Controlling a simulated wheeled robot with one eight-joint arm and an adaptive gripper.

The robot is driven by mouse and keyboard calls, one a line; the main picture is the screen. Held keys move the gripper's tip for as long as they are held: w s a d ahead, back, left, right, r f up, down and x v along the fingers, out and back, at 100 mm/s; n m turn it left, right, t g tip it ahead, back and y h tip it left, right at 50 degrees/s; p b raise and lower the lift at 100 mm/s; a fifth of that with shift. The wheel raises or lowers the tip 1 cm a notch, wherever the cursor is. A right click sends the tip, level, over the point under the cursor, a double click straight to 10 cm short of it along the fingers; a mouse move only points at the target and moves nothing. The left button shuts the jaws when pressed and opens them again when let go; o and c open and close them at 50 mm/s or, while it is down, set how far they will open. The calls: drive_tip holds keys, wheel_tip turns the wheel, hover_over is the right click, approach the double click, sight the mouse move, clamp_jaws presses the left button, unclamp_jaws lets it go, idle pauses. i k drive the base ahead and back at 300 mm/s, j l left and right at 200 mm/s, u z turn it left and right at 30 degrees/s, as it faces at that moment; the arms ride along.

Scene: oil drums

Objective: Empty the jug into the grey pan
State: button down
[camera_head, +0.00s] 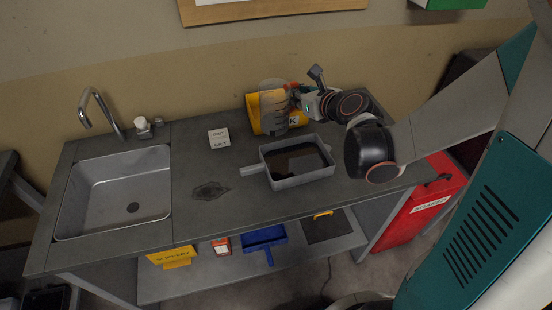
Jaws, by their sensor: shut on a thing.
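The grey pan (253,170) stands on the workbench, its handle pointing left, with dark liquid lying in it. A greyish, see-through jug (273,104) is just behind the pan, in front of a yellow object. My gripper (294,92) reaches in from the right and is shut on the jug near its right side. The jug looks roughly upright. Its contents, and whether its base touches the bench, cannot be made out. The fingertips are small and partly hidden.
A yellow object (252,117) stands against the wall behind the jug. A metal sink (113,192) is at left. A red cabinet (424,205) stands right. The bench between sink and pan is mostly clear.

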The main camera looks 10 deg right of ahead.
sight(296, 161)
drive_tip(key=l+u, duration=0.1)
drive_tip(key=u, duration=1.15)
drive_tip(key=k+u, duration=0.2)
drive_tip(key=k, duration=0.3)
